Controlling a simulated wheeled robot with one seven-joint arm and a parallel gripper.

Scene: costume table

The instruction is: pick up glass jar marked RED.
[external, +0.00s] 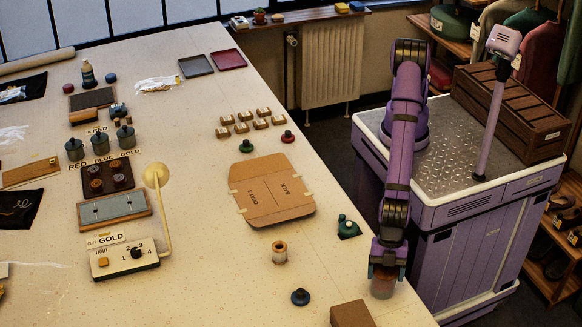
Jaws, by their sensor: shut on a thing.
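My gripper (386,270) points down near the table's right edge and is shut on a glass jar (382,288) with reddish-brown contents. The fingers cover the jar's upper part, and no marking on it can be read. I cannot tell whether its bottom touches the table. Another small jar (280,253) with a brown top stands on the table to the left, apart from my gripper.
A brown box (351,314) and a dark blue round knob (300,297) are near the front. A dark green object (348,227) sits left of my arm. A flat cardboard piece (272,190) lies mid-table. A lamp (157,178) and GOLD dial box (124,258) stand left.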

